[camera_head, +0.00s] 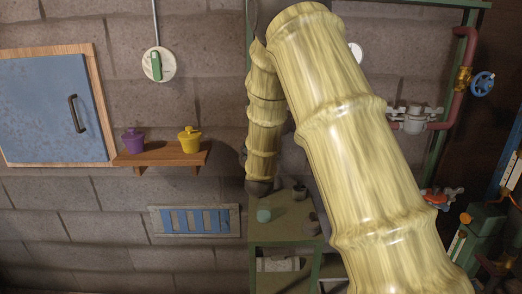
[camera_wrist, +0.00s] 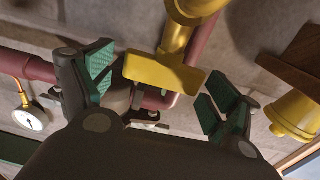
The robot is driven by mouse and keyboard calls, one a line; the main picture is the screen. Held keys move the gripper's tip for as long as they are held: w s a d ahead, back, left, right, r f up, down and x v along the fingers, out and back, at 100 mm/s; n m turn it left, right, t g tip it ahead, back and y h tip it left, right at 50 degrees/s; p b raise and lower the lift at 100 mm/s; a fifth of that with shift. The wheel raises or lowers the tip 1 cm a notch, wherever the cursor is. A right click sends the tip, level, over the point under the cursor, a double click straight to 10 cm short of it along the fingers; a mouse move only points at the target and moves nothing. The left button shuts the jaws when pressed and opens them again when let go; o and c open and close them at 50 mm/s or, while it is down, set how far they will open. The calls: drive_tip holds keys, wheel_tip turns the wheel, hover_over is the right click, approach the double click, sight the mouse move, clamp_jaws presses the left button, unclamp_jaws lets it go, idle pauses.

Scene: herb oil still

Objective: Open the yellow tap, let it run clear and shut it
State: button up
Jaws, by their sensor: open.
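In the wrist view, the yellow tap (camera_wrist: 163,73) shows as a flat bar handle on a short, thick yellow stem, with a wider yellow part above it. My gripper (camera_wrist: 154,78) is open, with one teal-padded finger on each side of the handle. The handle lies across the gap between the fingers, and a gap shows on both sides. I cannot tell how deep it sits between the pads. In the head view my arm covers the middle, and I cannot make out the yellow tap or the gripper there.
A red pipe (camera_wrist: 38,68) and a round gauge (camera_wrist: 29,119) are close by in the wrist view. A wooden shelf (camera_head: 160,154) holds a purple pot (camera_head: 133,142) and a yellow pot (camera_head: 189,140). A blue valve wheel (camera_head: 482,84) is at right. A green bench (camera_head: 280,230) stands below.

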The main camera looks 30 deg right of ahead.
drive_tip(key=v, duration=1.1)
drive_tip(key=shift+s+a, duration=0.2)
drive_tip(key=s+a+f+n+g+y, duration=0.1)
drive_tip(key=s+a+f+g+y, duration=0.2)
drive_tip(key=f, duration=0.7)
drive_tip(key=s+a+f+n+g+y, duration=0.15)
drive_tip(key=s+a+f, duration=0.3)
drive_tip(key=f, duration=0.65)
drive_tip(key=s+a+f+n+g+y, duration=0.25)
drive_tip(key=s+f, duration=0.25)
drive_tip(key=f, duration=0.5)
drive_tip(key=s+a+f+g+y, duration=0.1)
drive_tip(key=s+a+f, duration=0.3)
drive_tip(key=s, duration=0.6)
drive_tip(key=s+a+f+n+g+y, duration=0.1)
drive_tip(key=s+a+f+g, duration=0.2)
drive_tip(key=s+f, duration=0.5)
drive_tip(key=s+a+f+g+y, duration=0.1)
drive_tip(key=s+a+f+g, duration=0.3)
drive_tip(key=s, duration=0.8)
wheel_tip(320, 180, down, 2)
drive_tip(key=shift+s+a+f, duration=0.2)
drive_tip(key=shift+a+f, duration=0.05)
drive_tip(key=shift+a, duration=0.05)
